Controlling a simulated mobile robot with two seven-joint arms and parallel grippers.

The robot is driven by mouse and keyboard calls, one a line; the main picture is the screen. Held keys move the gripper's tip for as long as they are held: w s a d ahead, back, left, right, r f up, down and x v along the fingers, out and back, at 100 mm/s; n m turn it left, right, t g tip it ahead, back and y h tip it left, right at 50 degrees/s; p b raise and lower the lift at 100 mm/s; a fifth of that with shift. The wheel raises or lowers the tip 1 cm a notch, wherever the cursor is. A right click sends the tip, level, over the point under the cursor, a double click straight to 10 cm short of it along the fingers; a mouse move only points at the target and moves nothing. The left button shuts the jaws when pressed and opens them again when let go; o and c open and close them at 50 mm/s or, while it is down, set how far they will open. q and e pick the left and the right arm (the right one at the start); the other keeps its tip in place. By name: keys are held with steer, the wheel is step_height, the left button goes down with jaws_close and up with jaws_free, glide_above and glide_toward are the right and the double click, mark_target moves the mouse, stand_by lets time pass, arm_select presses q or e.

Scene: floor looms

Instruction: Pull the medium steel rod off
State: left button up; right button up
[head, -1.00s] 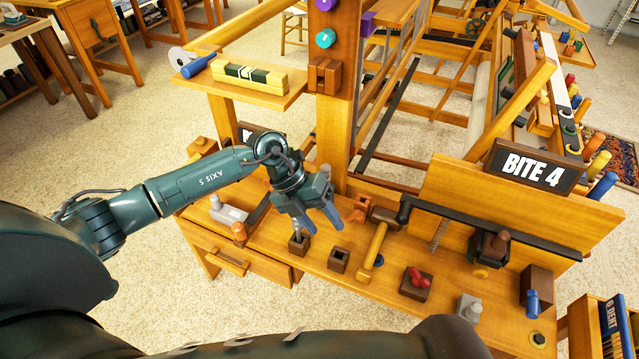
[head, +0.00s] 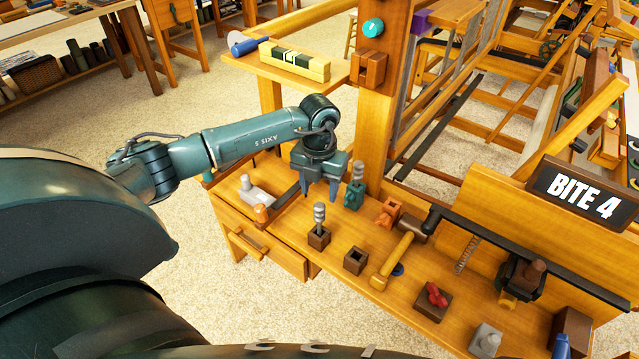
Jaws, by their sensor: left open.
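A ribbed steel rod (head: 319,217) stands upright in a small brown wooden block (head: 319,238) on the bench. Another grey ribbed piece (head: 358,171) stands upright in a dark green holder (head: 354,195) farther back, by the loom post. I cannot tell from the view which is the medium one. My left gripper (head: 320,192) is open and points down, behind the block and just left of the green holder. Nothing shows between its fingers. It looks apart from both rods. My right gripper is not in view.
An empty-looking socket block (head: 356,260), a wooden mallet (head: 397,256) and a block with red pieces (head: 433,300) lie to the right. A grey metal piece (head: 256,192) and an orange knob (head: 261,213) sit left. The loom post (head: 378,130) rises behind.

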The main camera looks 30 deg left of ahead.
mark_target(319, 205)
arm_select(q)
step_height(319, 205, down, 7)
steer(key=b, duration=0.4)
steer(key=shift+r, duration=0.2)
steer(key=shift+f+b, duration=0.55)
steer(key=shift+f, duration=0.15)
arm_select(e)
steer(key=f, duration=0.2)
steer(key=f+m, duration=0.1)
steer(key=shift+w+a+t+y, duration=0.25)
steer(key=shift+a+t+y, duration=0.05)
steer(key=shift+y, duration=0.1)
arm_select(q)
steer(key=shift+c, duration=0.2)
